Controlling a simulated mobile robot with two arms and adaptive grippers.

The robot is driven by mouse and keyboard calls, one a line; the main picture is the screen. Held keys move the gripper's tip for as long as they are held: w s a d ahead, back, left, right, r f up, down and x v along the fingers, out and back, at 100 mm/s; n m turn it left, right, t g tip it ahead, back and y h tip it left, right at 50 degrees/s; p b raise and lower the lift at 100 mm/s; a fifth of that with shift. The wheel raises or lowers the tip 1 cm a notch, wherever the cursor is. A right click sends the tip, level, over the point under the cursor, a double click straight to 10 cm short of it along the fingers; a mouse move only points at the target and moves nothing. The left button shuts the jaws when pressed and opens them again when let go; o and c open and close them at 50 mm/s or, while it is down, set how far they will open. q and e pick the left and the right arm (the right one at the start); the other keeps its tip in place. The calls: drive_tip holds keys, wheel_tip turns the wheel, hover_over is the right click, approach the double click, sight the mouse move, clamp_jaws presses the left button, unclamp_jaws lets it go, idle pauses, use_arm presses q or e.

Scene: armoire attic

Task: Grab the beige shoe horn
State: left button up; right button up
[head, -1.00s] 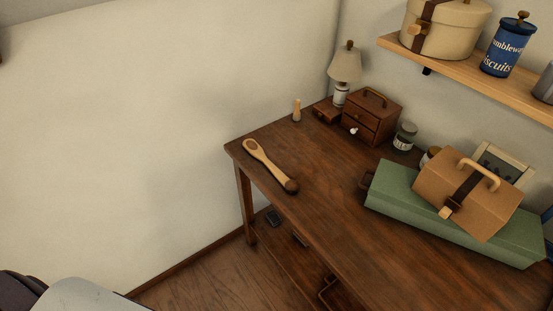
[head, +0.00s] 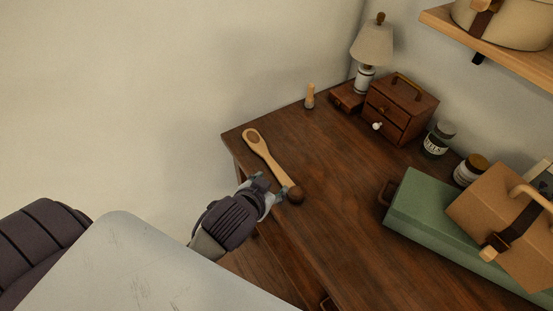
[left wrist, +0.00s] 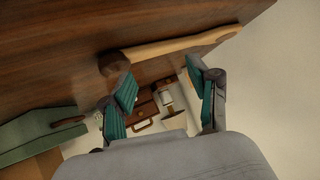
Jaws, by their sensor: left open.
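The beige shoe horn (head: 264,151) lies flat on the left end of the wooden desk, its dark brown knob toward the desk's front edge. My left gripper (head: 270,186) is open at that edge, close to the knob end. In the left wrist view, the shoe horn (left wrist: 175,47) stretches across beyond my open fingers (left wrist: 163,88), with its knob near one fingertip. The fingers are not closed around it; whether one touches it I cannot tell. My right gripper is in neither current view.
The desk (head: 340,215) is clear around the shoe horn. A small brush-like item (head: 310,97), a lamp (head: 371,50) and a small drawer chest (head: 398,110) stand behind. A green box (head: 430,220) with a brown case (head: 500,225) on it lies right. A wall borders the left.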

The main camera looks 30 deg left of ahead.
use_arm(q)
drive_tip(key=w+d+r+m+t+h, duration=0.25)
drive_tip(key=w+d+r+t, duration=0.2)
drive_tip(key=r, duration=0.45)
drive_tip(key=w+d+r+m+t+h, duration=0.25)
drive_tip(key=w+r+t, duration=0.3)
drive_tip(key=r, duration=0.35)
drive_tip(key=s+d+r+m+g+h, duration=0.1)
drive_tip(key=d+r+m+g+h, duration=0.25)
drive_tip(key=d+m+h, duration=0.3)
drive_tip(key=s+d+r+m+g+h, duration=0.2)
drive_tip(key=d+r+m+g+h, duration=0.1)
drive_tip(key=d+m+g+h, duration=0.4)
drive_tip(key=m+g+y, duration=0.4)
drive_tip(key=g+y, duration=0.6)
drive_tip(key=y, duration=0.8)
hover_over(272, 163)
drive_tip(key=shift+h, duration=0.25)
drive_tip(key=f, duration=2.2)
drive_tip(key=shift+w+a+f, duration=0.2)
drive_tip(key=shift+s+d+f+p, duration=0.1)
drive_tip(key=shift+f+p, duration=0.2)
drive_tip(key=shift+f, duration=1.3)
drive_tip(key=shift+d+f+p, duration=0.1)
drive_tip(key=shift+f+p, duration=0.15)
drive_tip(key=shift+f, duration=1.3)
